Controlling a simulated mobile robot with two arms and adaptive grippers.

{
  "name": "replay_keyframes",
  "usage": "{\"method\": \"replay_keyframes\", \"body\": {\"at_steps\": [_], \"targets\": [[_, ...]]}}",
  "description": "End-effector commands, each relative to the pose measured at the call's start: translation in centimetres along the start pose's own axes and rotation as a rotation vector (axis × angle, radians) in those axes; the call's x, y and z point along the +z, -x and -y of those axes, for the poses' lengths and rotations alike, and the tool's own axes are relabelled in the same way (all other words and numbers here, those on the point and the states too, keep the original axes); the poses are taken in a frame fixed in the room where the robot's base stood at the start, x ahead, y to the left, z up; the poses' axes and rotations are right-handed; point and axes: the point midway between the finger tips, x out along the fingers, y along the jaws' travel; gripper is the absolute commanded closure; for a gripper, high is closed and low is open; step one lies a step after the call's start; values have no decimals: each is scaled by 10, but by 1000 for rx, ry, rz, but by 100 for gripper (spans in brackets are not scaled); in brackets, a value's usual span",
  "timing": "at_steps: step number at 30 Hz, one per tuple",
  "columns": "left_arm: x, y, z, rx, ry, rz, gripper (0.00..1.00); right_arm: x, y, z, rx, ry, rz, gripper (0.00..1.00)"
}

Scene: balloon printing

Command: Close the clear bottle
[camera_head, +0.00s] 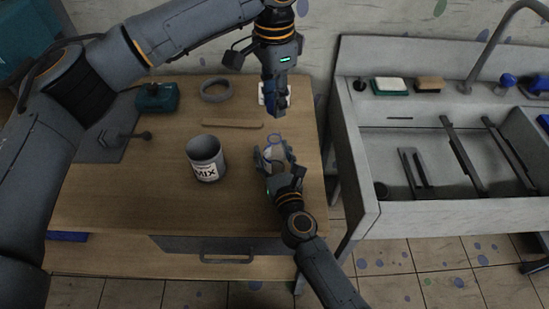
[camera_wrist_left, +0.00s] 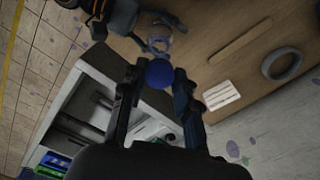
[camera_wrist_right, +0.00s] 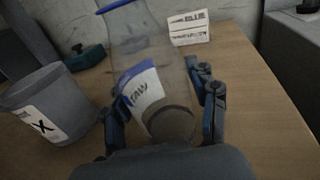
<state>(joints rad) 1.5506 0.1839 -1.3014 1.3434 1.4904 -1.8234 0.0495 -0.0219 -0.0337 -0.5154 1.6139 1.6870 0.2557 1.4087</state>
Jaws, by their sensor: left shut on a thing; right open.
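The clear bottle (camera_wrist_right: 137,52) stands on the table with its top open; its label reads "RAW" and its neck rim is blue. It also shows in the head view (camera_head: 273,152). My right gripper (camera_wrist_right: 165,95) is open, with its fingers on both sides of the bottle's lower part. My left gripper (camera_wrist_left: 157,85) is shut on a round blue cap (camera_wrist_left: 159,73), which shows at its fingertips. In the head view the left gripper (camera_head: 275,105) hangs above and behind the bottle, apart from it.
A grey can labelled "MIX" (camera_head: 205,160) stands left of the bottle. A wooden stick (camera_head: 232,124), a grey ring (camera_head: 215,90) and a small white card (camera_wrist_right: 190,27) are farther back. A green device (camera_head: 157,98) is at the back left. A sink (camera_head: 430,170) adjoins on the right.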

Motion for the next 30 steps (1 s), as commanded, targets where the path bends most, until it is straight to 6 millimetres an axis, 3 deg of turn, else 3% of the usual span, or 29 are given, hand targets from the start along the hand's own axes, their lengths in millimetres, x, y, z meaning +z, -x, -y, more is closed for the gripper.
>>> {"method": "replay_keyframes", "body": {"at_steps": [6, 16, 24, 30], "targets": [[0, 0, 0, 0, 0, 0, 78, 0, -18, 0, 0, -1, 0, 42], [0, 0, 0, 0, 0, 0, 78, 0, -20, 0, 0, -1, 0, 42], [0, 0, 0, 0, 0, 0, 78, 0, -19, 0, 0, -1, 0, 97], [0, 0, 0, 0, 0, 0, 78, 0, -19, 0, 0, -1, -1, 100]]}}
